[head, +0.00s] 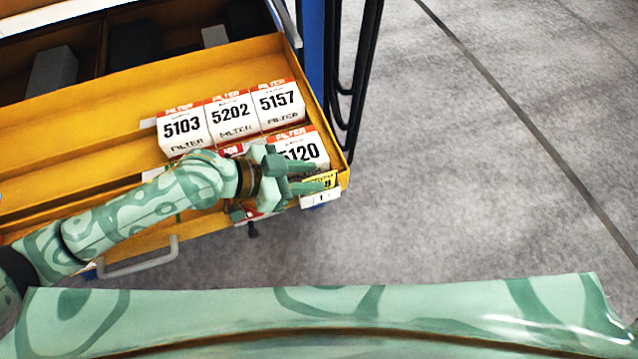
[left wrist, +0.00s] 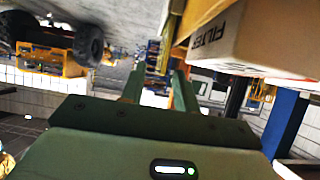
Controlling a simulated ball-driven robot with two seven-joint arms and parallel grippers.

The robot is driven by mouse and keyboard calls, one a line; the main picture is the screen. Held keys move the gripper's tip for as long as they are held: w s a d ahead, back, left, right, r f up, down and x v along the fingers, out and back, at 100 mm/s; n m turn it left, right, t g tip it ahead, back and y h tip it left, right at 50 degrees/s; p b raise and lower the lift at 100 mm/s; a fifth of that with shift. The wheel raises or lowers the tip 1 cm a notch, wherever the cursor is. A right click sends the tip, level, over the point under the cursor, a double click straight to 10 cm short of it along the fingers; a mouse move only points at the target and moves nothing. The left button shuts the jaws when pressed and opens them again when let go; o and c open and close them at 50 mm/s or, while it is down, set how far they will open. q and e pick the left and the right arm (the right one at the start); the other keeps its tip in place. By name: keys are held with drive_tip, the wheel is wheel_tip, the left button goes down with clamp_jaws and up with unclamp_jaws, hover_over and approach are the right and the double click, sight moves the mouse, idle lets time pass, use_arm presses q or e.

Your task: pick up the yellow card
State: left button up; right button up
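The yellow card (head: 326,180), with dark print, shows at the front right corner of the open yellow drawer (head: 150,85). It is just above a white label marked 1 (head: 321,198) and partly hidden by a finger. My left gripper (head: 316,177) is at that corner, its fingertips right by the card. In the left wrist view the two fingers (left wrist: 158,80) stand apart, with a gap between them. I cannot make out the card there or tell whether the fingers touch it. My right gripper is not in view.
White filter boxes 5103 (head: 183,130), 5202 (head: 232,118), 5157 (head: 279,104) and 5120 (head: 303,151) stand in the drawer. Box 5120 is close beside my left gripper. A drawer handle (head: 140,262) sticks out in front. Grey floor (head: 460,190) to the right is clear.

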sight(316, 177)
use_arm(q)
drive_tip(key=x, duration=0.3)
clamp_jaws()
